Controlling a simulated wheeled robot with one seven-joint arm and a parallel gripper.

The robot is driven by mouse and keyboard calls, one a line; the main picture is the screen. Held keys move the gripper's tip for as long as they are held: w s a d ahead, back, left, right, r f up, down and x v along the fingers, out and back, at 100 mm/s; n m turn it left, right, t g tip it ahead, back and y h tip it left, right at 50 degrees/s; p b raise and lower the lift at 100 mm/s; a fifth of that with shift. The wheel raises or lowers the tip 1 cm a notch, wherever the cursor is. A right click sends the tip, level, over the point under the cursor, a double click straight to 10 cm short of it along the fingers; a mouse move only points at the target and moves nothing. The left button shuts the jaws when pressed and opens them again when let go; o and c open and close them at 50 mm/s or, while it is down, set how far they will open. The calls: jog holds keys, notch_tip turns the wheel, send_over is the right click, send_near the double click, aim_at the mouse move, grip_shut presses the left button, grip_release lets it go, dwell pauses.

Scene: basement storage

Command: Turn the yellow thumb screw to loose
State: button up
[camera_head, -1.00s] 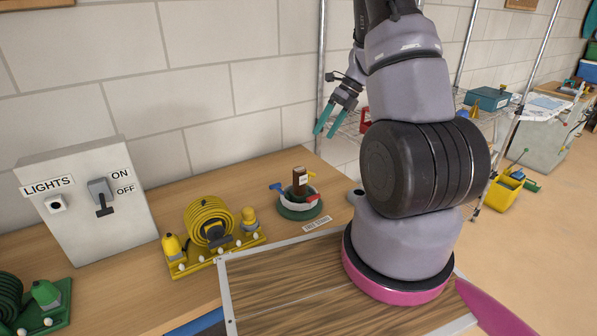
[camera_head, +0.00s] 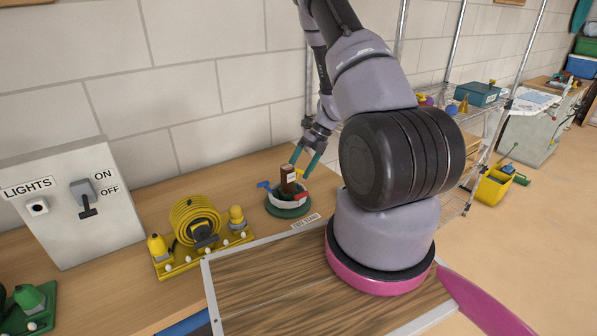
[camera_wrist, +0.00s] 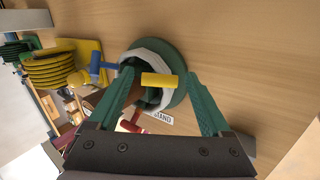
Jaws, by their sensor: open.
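The yellow thumb screw (camera_wrist: 159,80) sticks out from the white ring of a round tree stand (camera_head: 286,207) with a green base. In the wrist view it lies between the two green fingertips of my gripper (camera_wrist: 160,90), near the tips. I cannot tell whether a finger touches it. My gripper (camera_head: 309,160) is open and reaches down at the stand's back right side in the head view. A blue thumb screw (camera_wrist: 103,65) and a red thumb screw (camera_wrist: 130,125) are on the same ring. A brown trunk (camera_head: 287,180) with a white label stands in the ring, partly hidden in the wrist view.
A yellow hose reel board (camera_head: 205,252) stands left of the stand. A light switch box (camera_head: 75,215) is further left. A small label plate (camera_head: 305,222) lies in front of the stand. The wall is close behind; bare bench shows between.

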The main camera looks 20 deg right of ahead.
jog(key=shift+a+f, duration=0.25)
jog(key=shift+f, duration=0.05)
grip_shut()
